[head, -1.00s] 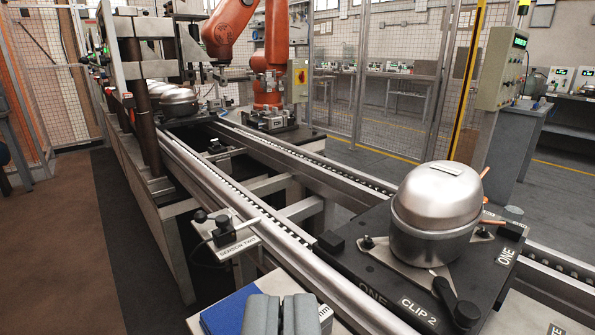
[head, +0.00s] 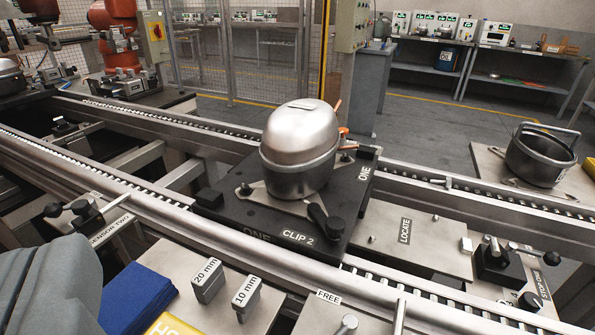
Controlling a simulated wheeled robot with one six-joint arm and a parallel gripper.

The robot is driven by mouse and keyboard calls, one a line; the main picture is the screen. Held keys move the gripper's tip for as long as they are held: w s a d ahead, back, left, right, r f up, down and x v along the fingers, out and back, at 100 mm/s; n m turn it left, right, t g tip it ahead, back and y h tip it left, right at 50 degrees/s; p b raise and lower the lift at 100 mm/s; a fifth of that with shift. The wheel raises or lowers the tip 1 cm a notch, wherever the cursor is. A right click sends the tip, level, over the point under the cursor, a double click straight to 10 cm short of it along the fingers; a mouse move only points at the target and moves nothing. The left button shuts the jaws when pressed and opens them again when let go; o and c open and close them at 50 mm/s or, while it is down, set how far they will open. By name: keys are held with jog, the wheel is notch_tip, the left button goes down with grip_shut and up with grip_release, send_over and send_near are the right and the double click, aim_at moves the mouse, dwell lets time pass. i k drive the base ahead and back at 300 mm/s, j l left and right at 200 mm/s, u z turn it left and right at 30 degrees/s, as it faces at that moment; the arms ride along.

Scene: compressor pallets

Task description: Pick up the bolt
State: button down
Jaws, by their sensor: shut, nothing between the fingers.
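A bright metal piece with a wide head, which looks like the bolt (head: 347,325), is at the bottom edge of the head view, below the label FREE (head: 328,297). The frame cuts it off, so I cannot be sure of it. A slim upright metal pin (head: 399,315) stands to its right. The large grey form at the lower left appears to be my gripper (head: 58,285), very near the camera and cut off by the frame. It is shut and empty, well to the left of the bolt-like piece. The blue cloth and two small blocks lie between them.
Blocks marked 20 mm (head: 207,281) and 10 mm (head: 246,292) stand beside the blue cloth (head: 138,300). A plate marked LOCATE (head: 425,250) and black clamps (head: 497,262) lie to the right.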

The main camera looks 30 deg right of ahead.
aim_at(447, 183)
jog(key=z, duration=1.5)
